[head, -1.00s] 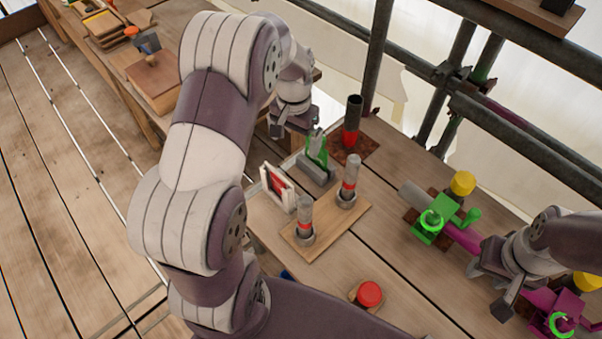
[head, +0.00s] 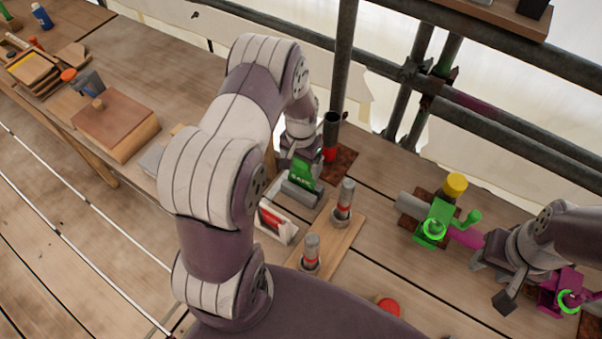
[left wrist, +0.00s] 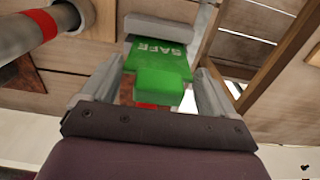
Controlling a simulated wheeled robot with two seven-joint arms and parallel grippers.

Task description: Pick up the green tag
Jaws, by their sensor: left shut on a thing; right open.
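The green tag (head: 302,172), with white lettering "SAFE", stands at the grey block (head: 300,194) on the table. In the left wrist view the tag (left wrist: 162,68) lies between my two fingers, with a grey holder (left wrist: 165,30) at its far end. My left gripper (head: 299,163) is shut on the tag. Whether the tag is still seated in the block I cannot tell. My right gripper (head: 492,278) is open at the right, beside the magenta part of the pipe (head: 466,237).
A wooden board with two grey, red-banded posts (head: 343,200) stands close in front. A white-framed red piece (head: 272,218) is left of it. A dark tube with a red base (head: 330,138) stands just behind. A green clamp (head: 434,222) is on the right, near scaffold poles (head: 470,100).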

